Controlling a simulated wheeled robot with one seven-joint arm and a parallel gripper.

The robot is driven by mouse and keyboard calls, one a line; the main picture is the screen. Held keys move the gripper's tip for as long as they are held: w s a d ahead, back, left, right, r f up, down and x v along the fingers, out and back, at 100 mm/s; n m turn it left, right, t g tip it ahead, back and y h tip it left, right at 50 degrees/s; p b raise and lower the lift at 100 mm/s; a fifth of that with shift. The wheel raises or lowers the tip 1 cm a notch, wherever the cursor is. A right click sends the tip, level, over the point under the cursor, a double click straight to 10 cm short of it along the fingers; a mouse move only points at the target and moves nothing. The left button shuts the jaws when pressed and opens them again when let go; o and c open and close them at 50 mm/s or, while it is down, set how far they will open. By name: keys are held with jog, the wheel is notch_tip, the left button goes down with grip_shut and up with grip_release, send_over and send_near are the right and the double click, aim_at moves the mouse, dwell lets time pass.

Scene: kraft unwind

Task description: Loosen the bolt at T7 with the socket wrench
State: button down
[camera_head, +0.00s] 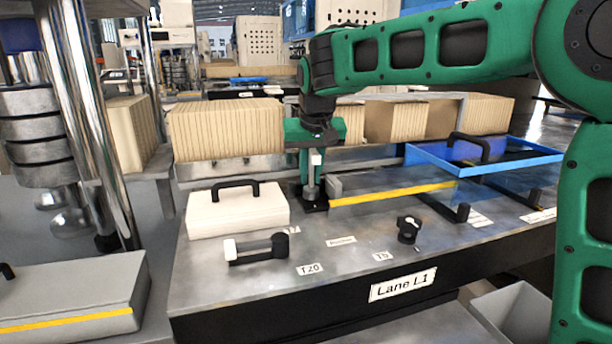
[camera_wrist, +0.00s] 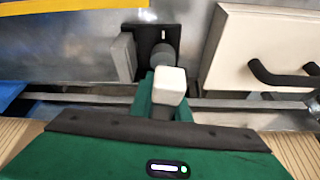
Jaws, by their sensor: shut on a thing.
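My gripper (camera_head: 314,160) points down over the back of the metal table and is shut on the socket wrench, whose pale block (camera_head: 315,157) shows between the fingers. The same block shows in the wrist view (camera_wrist: 170,84), in front of my gripper (camera_wrist: 168,100). A grey cylindrical part (camera_head: 311,190) stands below the fingers, over a black plate (camera_head: 317,206); it also shows in the wrist view (camera_wrist: 162,58). I cannot tell whether this is the socket or the bolt head. The bolt itself is not clearly visible. A small label (camera_head: 292,230), apparently T7, lies in front.
A cream cover with black handle (camera_head: 238,214) stands close left of the plate. A grey block (camera_head: 334,186) and yellow-striped bar are close right. A black tool with a white end (camera_head: 256,248) and a black knob (camera_head: 408,230) are in front. A blue-rimmed clear cover (camera_head: 500,168) is right.

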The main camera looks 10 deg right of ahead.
jog(key=shift+a+n+y, duration=0.1)
jog(key=shift+n+y, duration=0.3)
jog(key=shift+n, duration=0.6)
jog(key=shift+s+a+n+y, duration=0.15)
jog(key=shift+n+y, duration=0.25)
jog(key=shift+n, duration=0.7)
jog(key=shift+r+n+g+y, duration=0.1)
jog(key=shift+n+g+y, duration=0.25)
jog(key=shift+n, duration=0.45)
jog(key=shift+a+n, duration=0.15)
jog(key=shift+n, duration=0.25)
jog(key=shift+s+a+n+g+y, duration=0.1)
jog(key=shift+n+g+y, duration=0.25)
jog(key=shift+n, duration=0.75)
